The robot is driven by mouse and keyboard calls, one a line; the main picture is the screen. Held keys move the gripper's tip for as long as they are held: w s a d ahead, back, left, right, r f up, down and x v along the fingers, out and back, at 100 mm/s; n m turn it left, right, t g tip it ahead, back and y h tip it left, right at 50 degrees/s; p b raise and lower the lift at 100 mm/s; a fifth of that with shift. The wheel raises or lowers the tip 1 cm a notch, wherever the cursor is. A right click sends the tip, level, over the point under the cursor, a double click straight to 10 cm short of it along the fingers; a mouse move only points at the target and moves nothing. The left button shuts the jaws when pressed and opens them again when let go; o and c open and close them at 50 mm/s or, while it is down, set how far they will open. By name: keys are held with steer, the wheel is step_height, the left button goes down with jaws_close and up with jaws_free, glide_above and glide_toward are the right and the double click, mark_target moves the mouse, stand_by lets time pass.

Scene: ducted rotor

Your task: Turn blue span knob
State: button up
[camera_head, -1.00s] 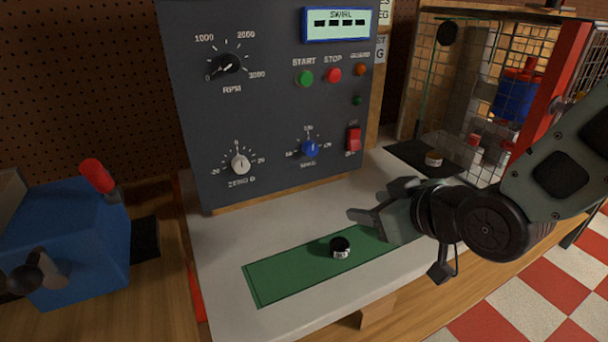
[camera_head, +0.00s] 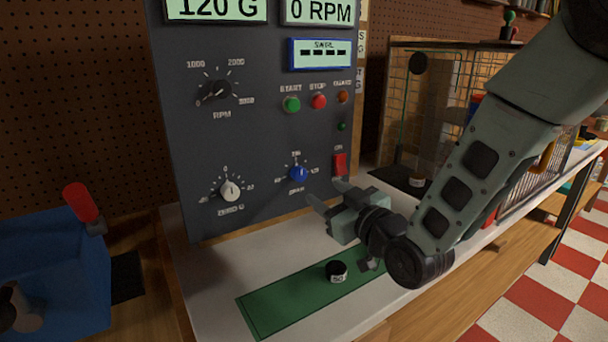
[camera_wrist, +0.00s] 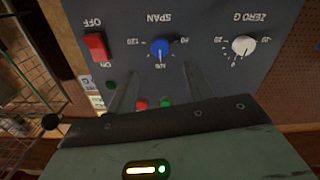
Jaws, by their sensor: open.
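The blue span knob (camera_head: 298,174) is on the lower right of the dark grey control panel (camera_head: 240,130). In the wrist view the knob (camera_wrist: 160,50) appears upside down with its dial marks, just beyond and between my fingers. My gripper (camera_head: 324,192) is open and empty, its fingers pointing toward the panel a little below and right of the knob. In the wrist view my gripper (camera_wrist: 158,78) has a finger on each side, with no visible contact with the knob.
A red power switch (camera_head: 339,164) is close to the knob. The white zero knob (camera_head: 230,190) is to the left. A black weight (camera_head: 336,271) stands on the green mat (camera_head: 275,301). A wire cage (camera_head: 530,165) is at the right.

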mark_target(302, 176)
steer(key=p+x, duration=0.1)
steer(key=x, duration=0.8)
steer(key=shift+w+a+p, duration=0.2)
steer(key=shift+w+p, duration=0.05)
steer(key=shift+p, duration=0.05)
steer(key=c, duration=1)
